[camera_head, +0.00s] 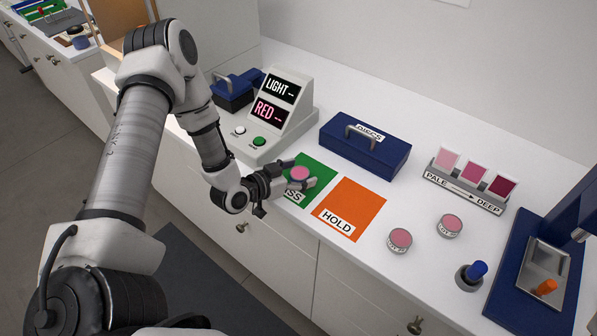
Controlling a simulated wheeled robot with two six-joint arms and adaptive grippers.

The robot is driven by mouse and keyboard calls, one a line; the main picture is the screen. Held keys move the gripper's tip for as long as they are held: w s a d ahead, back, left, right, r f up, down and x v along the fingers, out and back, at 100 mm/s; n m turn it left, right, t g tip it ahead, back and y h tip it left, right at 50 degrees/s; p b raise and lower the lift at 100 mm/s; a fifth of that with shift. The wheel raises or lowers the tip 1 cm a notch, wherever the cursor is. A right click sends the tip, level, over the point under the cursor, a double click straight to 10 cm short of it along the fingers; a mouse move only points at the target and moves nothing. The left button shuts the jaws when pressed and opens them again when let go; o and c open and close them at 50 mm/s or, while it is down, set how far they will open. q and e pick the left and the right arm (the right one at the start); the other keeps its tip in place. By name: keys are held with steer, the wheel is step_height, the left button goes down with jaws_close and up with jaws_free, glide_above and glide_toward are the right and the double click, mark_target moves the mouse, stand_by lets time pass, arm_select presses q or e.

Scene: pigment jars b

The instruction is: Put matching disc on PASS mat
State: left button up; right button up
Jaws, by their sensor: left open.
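A green mat (321,168) lies on the white counter, its label partly hidden by my left gripper and showing "SS". A pink-topped disc (299,173) is at this mat. My left gripper (302,174) is open, with its fingers on either side of that disc; I cannot tell whether they touch it. An orange HOLD mat (355,200) lies just to the right. Two more pink-topped discs with "LOT" labels, a left one (400,240) and a right one (449,226), sit right of the HOLD mat. My right gripper is not in view.
A grey console (292,121) reads "LIGHT --" and "RED --". Behind the mats is a blue DISCS box (364,150). A pale-to-deep swatch stand (463,190) is at back right. A blue-topped item (472,275) and a blue machine (521,240) stand at right.

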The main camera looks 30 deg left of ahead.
arm_select(q)
steer(key=shift+r, duration=0.25)
steer(key=shift+s+a, duration=0.1)
steer(key=shift+s, duration=0.2)
steer(key=p+v, duration=0.4)
steer(key=v, duration=0.7)
steer(key=d+f+g, duration=0.1)
steer(key=s+d+f+g, duration=0.1)
steer(key=d+f, duration=0.1)
steer(key=s+d+f+g, duration=0.1)
steer(key=shift+s+d+f+g+h, duration=0.15)
steer(key=shift+d+f+g+h, duration=0.15)
steer(key=shift+g, duration=0.1)
steer(key=s+d+f+n+g+y, duration=0.1)
steer(key=s+d+f+g+y, duration=0.1)
steer(key=s, duration=0.5)
steer(key=s+d+f+n+g+y, duration=0.2)
steer(key=s+d+f+g, duration=0.2)
steer(key=s+f+g, duration=0.3)
steer(key=shift+s+d+f+g, duration=0.3)
steer(key=shift+s+d+f, duration=0.1)
steer(key=shift+s, duration=0.4)
